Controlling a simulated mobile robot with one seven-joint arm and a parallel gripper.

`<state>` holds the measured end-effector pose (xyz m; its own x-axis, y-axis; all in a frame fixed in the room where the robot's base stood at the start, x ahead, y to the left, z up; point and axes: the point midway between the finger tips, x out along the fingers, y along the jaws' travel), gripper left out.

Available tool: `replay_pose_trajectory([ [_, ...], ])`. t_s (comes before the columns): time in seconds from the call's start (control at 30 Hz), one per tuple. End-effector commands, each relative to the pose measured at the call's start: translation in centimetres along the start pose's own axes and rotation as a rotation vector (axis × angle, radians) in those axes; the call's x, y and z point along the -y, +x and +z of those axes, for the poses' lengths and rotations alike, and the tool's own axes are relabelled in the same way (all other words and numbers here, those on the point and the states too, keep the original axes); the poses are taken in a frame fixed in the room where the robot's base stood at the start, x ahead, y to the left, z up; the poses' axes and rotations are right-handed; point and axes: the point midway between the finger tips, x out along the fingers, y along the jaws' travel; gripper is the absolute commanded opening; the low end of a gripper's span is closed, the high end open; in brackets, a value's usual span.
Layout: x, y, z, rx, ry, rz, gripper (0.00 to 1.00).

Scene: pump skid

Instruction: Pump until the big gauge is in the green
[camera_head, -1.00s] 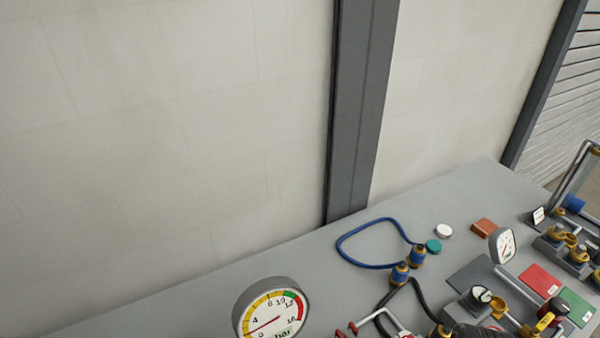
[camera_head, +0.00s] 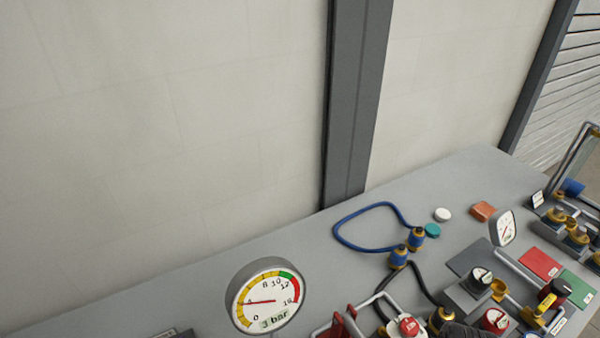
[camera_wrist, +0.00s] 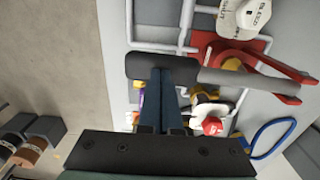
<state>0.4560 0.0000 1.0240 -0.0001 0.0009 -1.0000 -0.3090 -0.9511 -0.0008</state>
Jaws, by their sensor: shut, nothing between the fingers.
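The big gauge (camera_head: 268,297) stands at the bottom of the head view. Its needle points left, near the 4 in the yellow part of the scale, and its label reads "3 bar". The green band is at the upper right of the dial. In the wrist view my gripper (camera_wrist: 161,76) is shut and empty. Its fingertips are at a dark grip (camera_wrist: 180,70) on the end of a grey lever (camera_wrist: 245,82), apparently the pump handle. I cannot tell whether they touch it.
A blue hose loop (camera_head: 345,235), a white cap (camera_head: 442,214), a teal cap (camera_head: 433,231) and a brown block (camera_head: 483,210) lie on the grey bench (camera_head: 200,285). A small gauge (camera_head: 503,228) and several valves crowd the right. A red bracket (camera_wrist: 272,62) shows near the lever.

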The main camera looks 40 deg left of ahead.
Motion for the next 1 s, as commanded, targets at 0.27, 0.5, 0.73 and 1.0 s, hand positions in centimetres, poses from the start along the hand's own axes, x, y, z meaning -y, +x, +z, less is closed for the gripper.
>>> replay_pose_trajectory([
  [0.27, 0.0, -3.6, 0.1, 0.004, -0.002, 0.001, 0.00],
  [0.5, 0.0, -7.0, 0.1, 0.004, 0.000, 0.001, 0.00],
  [0.73, -0.1, -9.0, 0.1, 0.003, 0.000, 0.002, 0.00],
  [1.0, -0.1, -8.7, 0.0, 0.001, 0.000, 0.001, 0.00],
])
